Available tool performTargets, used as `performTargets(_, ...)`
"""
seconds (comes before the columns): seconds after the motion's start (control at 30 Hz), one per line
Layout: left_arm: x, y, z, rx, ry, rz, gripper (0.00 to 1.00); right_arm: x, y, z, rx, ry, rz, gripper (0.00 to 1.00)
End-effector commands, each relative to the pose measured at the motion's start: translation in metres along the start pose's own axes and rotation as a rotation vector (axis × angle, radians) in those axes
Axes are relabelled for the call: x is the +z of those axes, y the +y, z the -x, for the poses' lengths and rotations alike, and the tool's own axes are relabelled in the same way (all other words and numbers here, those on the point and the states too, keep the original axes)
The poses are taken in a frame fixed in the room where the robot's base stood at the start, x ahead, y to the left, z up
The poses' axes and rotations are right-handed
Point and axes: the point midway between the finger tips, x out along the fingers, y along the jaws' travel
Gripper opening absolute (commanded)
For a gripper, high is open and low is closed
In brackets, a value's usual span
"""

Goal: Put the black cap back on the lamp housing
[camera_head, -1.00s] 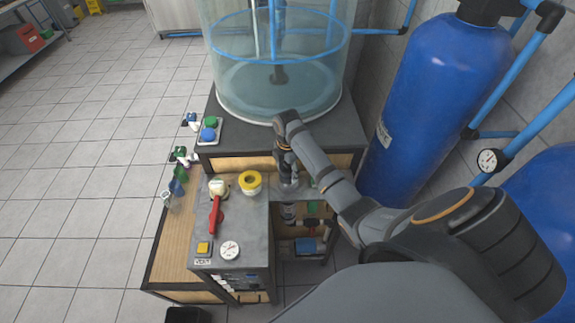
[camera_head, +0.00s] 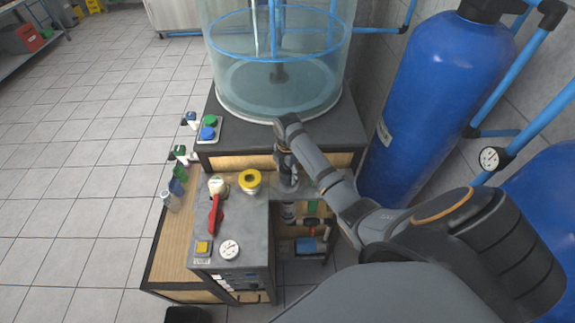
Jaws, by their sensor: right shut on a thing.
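My right gripper (camera_head: 287,178) is at the back right corner of the grey bench top, pointing down. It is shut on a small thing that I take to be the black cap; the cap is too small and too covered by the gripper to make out. Just below the gripper is a short dark and metallic upright cylinder (camera_head: 288,211), probably the lamp housing. I cannot tell whether the cap touches it. My left gripper is not in view.
The grey bench top (camera_head: 234,216) carries a red-handled valve (camera_head: 215,213), a yellow ring (camera_head: 250,180), a gauge (camera_head: 229,250) and a yellow button (camera_head: 203,247). A clear tank (camera_head: 277,75) stands behind, blue vessels (camera_head: 435,95) at right. Several small bottles stand left.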

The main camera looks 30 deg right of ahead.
Motion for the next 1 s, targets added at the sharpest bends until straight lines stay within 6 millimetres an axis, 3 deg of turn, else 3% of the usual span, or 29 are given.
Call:
performTargets(0.77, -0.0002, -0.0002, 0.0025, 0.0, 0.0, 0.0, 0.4, -0.0001, -0.0001, -0.0068, 0.0, 0.0, 0.0, 0.25)
performTargets(0.8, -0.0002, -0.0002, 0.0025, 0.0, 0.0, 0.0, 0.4, -0.0001, -0.0001, -0.0067, 0.0, 0.0, 0.0, 0.63)
performTargets(1.0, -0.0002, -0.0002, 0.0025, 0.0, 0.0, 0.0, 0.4, -0.0001, 0.0, -0.0067, 0.0, 0.0, 0.0, 0.87)
